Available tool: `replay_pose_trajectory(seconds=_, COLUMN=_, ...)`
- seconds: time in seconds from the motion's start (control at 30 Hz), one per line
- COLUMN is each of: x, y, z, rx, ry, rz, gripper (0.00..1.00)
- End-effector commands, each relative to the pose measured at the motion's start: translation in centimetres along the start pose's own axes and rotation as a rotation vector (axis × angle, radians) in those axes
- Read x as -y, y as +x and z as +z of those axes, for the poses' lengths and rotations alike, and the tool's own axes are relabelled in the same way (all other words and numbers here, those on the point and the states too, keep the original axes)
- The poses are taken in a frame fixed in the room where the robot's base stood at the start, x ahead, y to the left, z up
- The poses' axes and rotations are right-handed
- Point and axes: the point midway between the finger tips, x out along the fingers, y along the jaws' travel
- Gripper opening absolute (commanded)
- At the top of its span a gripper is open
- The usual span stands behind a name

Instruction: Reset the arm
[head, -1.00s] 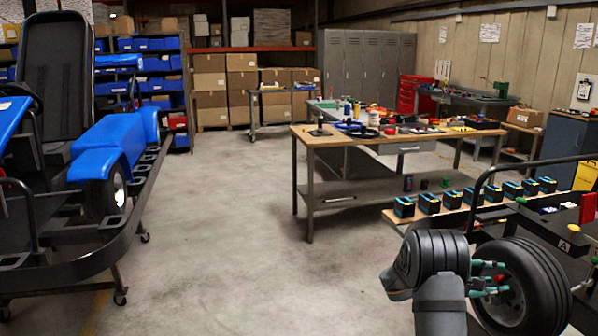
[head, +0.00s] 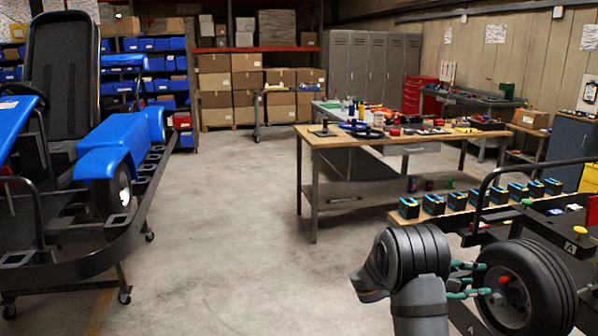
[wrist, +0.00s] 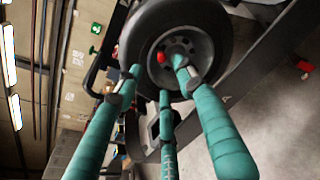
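My gripper (head: 480,280) is at the lower right of the head view, with its teal fingers pointing right toward a black kart wheel (head: 545,290). In the wrist view my gripper (wrist: 158,76) has three teal fingers spread apart. They appear to hold nothing. The same wheel (wrist: 215,30) lies beyond the fingertips, with a red piece (wrist: 161,57) at its hub. That red piece (head: 503,280) also shows in the head view. A small gap shows between the fingertips and the wheel hub in the head view.
A kart stand (head: 572,243) with a black tube frame is close on the right. A row of several batteries (head: 433,204) stands on a bench behind my arm. A workbench (head: 335,142) with tools is farther back. A blue kart (head: 115,150) stands at left. The middle floor is clear.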

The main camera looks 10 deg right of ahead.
Motion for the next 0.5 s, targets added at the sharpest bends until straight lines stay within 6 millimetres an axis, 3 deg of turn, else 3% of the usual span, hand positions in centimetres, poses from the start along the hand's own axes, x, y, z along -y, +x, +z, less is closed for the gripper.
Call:
replay_pose_trajectory(seconds=0.17, x=-0.1, y=-4.0, z=0.0, rx=-0.002, ry=0.000, rz=0.004, gripper=0.39)
replay_pose_trajectory(seconds=0.2, x=0.3, y=-2.2, z=0.1, rx=0.002, ry=0.000, rz=-0.009, gripper=0.39)
replay_pose_trajectory(seconds=0.5, x=0.2, y=4.4, z=0.0, rx=0.001, ry=0.001, rz=-0.006, gripper=0.39)
